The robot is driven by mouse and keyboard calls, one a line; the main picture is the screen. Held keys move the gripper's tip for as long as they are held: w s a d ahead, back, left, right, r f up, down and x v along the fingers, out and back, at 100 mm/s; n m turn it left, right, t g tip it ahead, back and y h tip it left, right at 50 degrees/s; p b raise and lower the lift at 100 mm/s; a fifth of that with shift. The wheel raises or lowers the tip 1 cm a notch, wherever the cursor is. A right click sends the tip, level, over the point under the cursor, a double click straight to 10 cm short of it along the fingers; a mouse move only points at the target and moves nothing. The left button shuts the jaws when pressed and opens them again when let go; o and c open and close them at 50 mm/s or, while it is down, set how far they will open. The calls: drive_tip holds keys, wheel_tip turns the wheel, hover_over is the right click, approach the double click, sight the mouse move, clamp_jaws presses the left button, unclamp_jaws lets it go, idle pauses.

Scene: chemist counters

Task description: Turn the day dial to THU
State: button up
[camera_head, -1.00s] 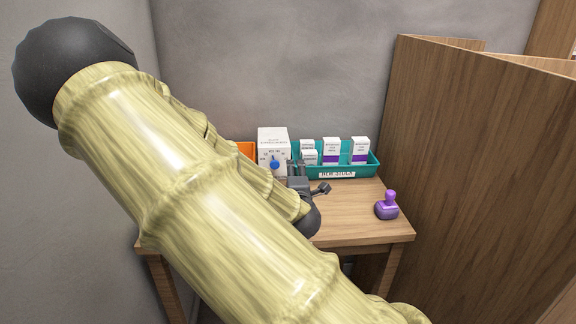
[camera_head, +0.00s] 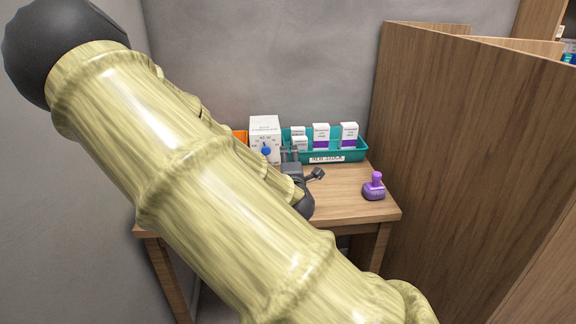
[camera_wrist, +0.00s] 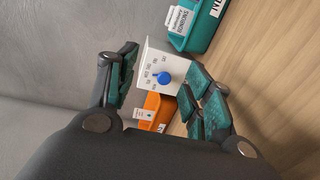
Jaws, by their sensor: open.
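The white dispenser box (camera_head: 264,131) stands at the back of the wooden table, with the blue day dial (camera_head: 266,151) on its front. In the wrist view the box (camera_wrist: 151,69) appears turned on its side, and the blue dial (camera_wrist: 164,78) is ringed by small day labels, too small to read surely. I cannot tell which label the dial points to. My gripper (camera_wrist: 162,88) is open, its dark green finger pads on either side of the box in that view. It is apart from the dial. In the head view my gripper (camera_head: 292,158) is partly hidden by my arm.
A teal tray (camera_head: 333,157) of white and purple boxes stands right of the dispenser. An orange bin (camera_head: 240,137) is behind and left of it, mostly hidden by my arm. A purple stamp-like object (camera_head: 374,187) sits at the table's right. A wooden partition (camera_head: 440,150) stands beyond.

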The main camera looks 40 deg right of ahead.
wheel_tip(320, 180, up, 6)
drive_tip(key=s+d+t, duration=0.1)
drive_tip(key=d, duration=0.1)
drive_tip(key=shift+s+d, duration=0.2)
drive_tip(key=shift+f, duration=0.1)
